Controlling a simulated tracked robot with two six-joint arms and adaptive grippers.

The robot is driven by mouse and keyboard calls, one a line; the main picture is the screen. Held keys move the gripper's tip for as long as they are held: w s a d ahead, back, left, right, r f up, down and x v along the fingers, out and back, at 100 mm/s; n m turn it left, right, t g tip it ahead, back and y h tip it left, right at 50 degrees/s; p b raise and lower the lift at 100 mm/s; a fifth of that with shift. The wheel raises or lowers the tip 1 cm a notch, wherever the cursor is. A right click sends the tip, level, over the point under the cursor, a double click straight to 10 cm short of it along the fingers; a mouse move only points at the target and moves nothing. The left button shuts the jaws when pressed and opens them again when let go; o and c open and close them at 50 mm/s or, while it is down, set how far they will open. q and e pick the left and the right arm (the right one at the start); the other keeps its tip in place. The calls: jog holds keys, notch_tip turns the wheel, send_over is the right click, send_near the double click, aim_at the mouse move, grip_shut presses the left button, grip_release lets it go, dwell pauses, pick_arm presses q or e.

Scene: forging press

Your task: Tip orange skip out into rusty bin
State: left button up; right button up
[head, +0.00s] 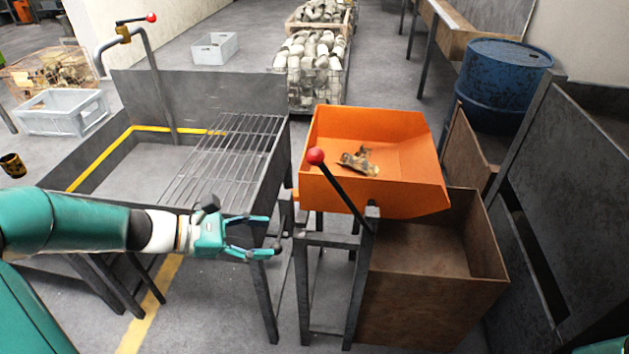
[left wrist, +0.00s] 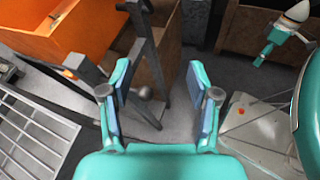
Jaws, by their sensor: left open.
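The orange skip (head: 400,195) sits level in its dark stand (head: 330,240), with a few scrap pieces (head: 358,162) inside. A lever with a red ball (head: 315,156) rises at its near side. The rusty bin (head: 430,305) stands below and to the right of the skip; its visible inside looks empty. My left gripper (head: 266,237) is open and empty, left of the stand. A grey ball-ended rod (left wrist: 144,92) shows between its fingers in the left wrist view, apparently beyond them. My right gripper (left wrist: 275,45) shows small at top right there; its jaw state is unclear.
A dark metal table with a wire rack (head: 225,155) stands left of the skip, close to my left gripper. A dark metal structure (head: 550,190) and a blue drum (head: 500,80) lie to the right. A grey crate (head: 62,112) is on the floor at left.

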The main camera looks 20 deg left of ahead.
aim_at(315, 153)
pick_arm(q)
jog(key=a+r+n+t+h+b, duration=0.1)
jog(key=a+r+t, duration=0.15)
jog(key=r, duration=0.35)
jog(key=a+r+n+t+b, duration=0.1)
jog(key=a+r+t, duration=0.15)
jog(key=r, duration=0.45)
jog(key=p+x, duration=0.1)
jog(key=x, duration=0.7)
jog(key=p+x, duration=0.1)
jog(key=x, duration=0.8)
jog(key=shift+s+d+r+p, duration=0.1)
jog(key=shift+s+d+p, duration=0.15)
jog(key=shift+p, duration=0.15)
pick_arm(e)
jog(key=shift+f, duration=0.2)
pick_arm(q)
grip_shut()
